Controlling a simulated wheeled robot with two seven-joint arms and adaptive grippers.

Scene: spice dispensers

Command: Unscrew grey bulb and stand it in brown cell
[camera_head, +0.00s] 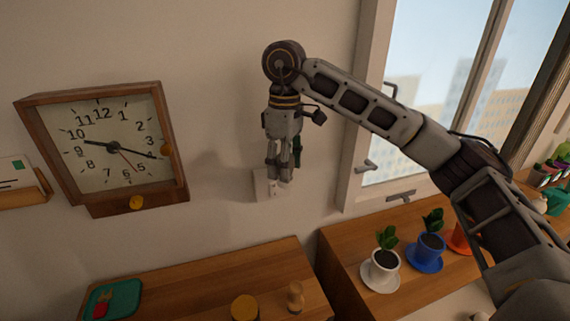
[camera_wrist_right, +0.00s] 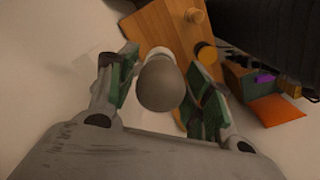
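The grey bulb (camera_wrist_right: 162,86) shows in the right wrist view with its rounded end toward the camera and a white collar (camera_wrist_right: 158,52) behind it. My right gripper (camera_wrist_right: 163,80) has its two green-padded fingers apart, one on each side of the bulb, with narrow gaps showing. In the head view my right gripper (camera_head: 281,178) points down in front of a white wall fitting (camera_head: 267,188); the bulb is not clear there. A box with coloured parts (camera_wrist_right: 262,92) lies at the right of the wrist view; I cannot tell which part is the brown cell. My left gripper is not in view.
A wooden clock (camera_head: 180,192) hangs at left. Below are a wooden surface (camera_head: 205,290) with a yellow round piece (camera_head: 245,308), a wooden peg (camera_head: 295,298) and a green tray (camera_head: 128,288). Potted plants (camera_head: 381,270) stand right of it, under the window (camera_head: 440,80).

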